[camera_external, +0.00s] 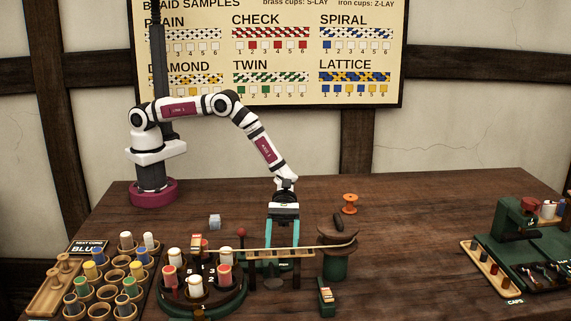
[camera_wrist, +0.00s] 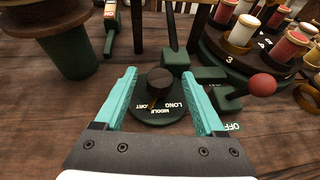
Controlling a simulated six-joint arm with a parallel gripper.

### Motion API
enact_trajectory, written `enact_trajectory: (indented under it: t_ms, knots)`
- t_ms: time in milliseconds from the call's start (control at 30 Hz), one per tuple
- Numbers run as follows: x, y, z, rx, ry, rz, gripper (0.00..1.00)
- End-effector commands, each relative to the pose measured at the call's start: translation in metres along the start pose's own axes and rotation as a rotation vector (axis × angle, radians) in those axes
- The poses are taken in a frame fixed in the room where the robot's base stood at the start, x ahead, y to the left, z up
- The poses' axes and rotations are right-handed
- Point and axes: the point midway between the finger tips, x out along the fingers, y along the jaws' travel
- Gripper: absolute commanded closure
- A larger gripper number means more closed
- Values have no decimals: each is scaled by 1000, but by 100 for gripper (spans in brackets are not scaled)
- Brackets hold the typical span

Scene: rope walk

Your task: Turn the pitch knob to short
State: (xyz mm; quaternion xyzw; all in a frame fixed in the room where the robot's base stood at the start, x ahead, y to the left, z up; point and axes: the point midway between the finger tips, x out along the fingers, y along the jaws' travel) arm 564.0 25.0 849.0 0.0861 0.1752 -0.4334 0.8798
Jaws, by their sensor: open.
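The pitch knob (camera_wrist: 160,88) is a dark, round knob on a green dial plate (camera_wrist: 143,116) in the wrist view. The plate carries the words SHORT at the left, MIDDLE at the bottom and LONG at the right, upside down. A small yellowish mark shows at the knob's lower edge, near MIDDLE; its exact direction is hard to tell. My gripper (camera_wrist: 158,74) is open, with one teal finger on each side of the knob and gaps between. In the external view, my gripper (camera_external: 283,243) points down behind a wooden rail, and the knob is hidden there.
A red-ball lever (camera_wrist: 262,85) with an OFF label stands right of the dial in the wrist view. Beside it is the bobbin carousel (camera_external: 200,300). A green post (camera_external: 336,266) stands right of my gripper. An orange spool (camera_external: 350,203) lies behind it.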

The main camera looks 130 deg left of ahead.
Motion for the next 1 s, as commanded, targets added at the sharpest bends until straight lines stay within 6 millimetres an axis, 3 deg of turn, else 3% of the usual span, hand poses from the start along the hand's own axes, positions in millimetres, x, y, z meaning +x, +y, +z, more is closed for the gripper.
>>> enact_trajectory:
  t_ms: [67,433,633,1000]
  knots:
    - [0,0,0,0,0,0,34]
    - [0,0,0,1,0,0,100]
    - [0,1,1,13,-5,-22,100]
    - [0,4,1,99,-4,-233,100]
